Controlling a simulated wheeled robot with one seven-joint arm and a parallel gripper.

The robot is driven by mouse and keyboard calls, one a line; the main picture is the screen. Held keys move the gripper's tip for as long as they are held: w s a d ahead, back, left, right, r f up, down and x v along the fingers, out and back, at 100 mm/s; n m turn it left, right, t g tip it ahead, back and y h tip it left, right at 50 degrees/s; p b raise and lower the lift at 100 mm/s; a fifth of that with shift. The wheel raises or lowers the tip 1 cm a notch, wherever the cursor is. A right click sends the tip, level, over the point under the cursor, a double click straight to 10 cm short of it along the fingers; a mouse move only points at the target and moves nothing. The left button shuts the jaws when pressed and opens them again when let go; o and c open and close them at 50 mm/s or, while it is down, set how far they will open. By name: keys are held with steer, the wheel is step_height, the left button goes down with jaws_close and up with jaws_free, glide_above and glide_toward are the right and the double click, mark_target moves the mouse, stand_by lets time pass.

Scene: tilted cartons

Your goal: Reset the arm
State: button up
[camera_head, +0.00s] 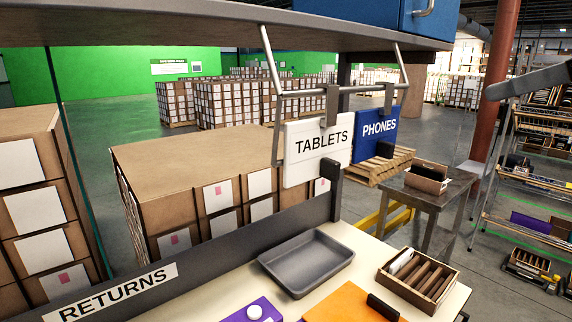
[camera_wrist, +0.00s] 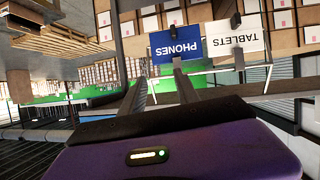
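My gripper (camera_wrist: 160,82) shows in the wrist view, with its purple body (camera_wrist: 180,150) and a small lit indicator at the bottom. Two dark fingers stand apart, with background visible between them and nothing held. That view is upside down. Beyond the fingers are the blue PHONES sign (camera_wrist: 176,46) and the white TABLETS sign (camera_wrist: 233,38). I cannot make out the gripper in the head view.
The head view shows a bench (camera_head: 378,257) with a grey tray (camera_head: 306,262), a divided wooden box (camera_head: 418,280), an orange mat (camera_head: 348,302) and a purple item (camera_head: 240,310). A RETURNS rail (camera_head: 210,258) edges it. Signs hang above: TABLETS (camera_head: 312,165), PHONES (camera_head: 372,140). An overhead shelf (camera_head: 200,25) crosses the top.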

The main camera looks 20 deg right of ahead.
steer(key=w+d+r+m+t+h, duration=0.1)
steer(key=w+d+r+m+t, duration=0.1)
steer(key=w+d+r+t, duration=0.3)
step_height(320, 180, down, 8)
steer(key=m+t+h, duration=0.4)
steer(key=m+t, duration=0.1)
steer(key=s+a+f+m+g+h, duration=0.1)
steer(key=s+a+f+m+h, duration=0.15)
steer(key=f, duration=0.45)
steer(key=s+a+f+m+h, duration=0.1)
steer(key=f+m+h, duration=0.15)
steer(key=f, duration=0.35)
steer(key=s+a+f+m+g+h, duration=0.1)
steer(key=a+f+m+h, duration=0.15)
steer(key=f, duration=0.45)
steer(key=s+a+f+n+g+y, duration=0.6)
steer(key=s+a+f+n+y, duration=0.3)
steer(key=s+a+f, duration=1.6)
steer(key=s+n, duration=0.2)
steer(key=s, duration=0.1)
steer(key=shift+f, duration=0.25)
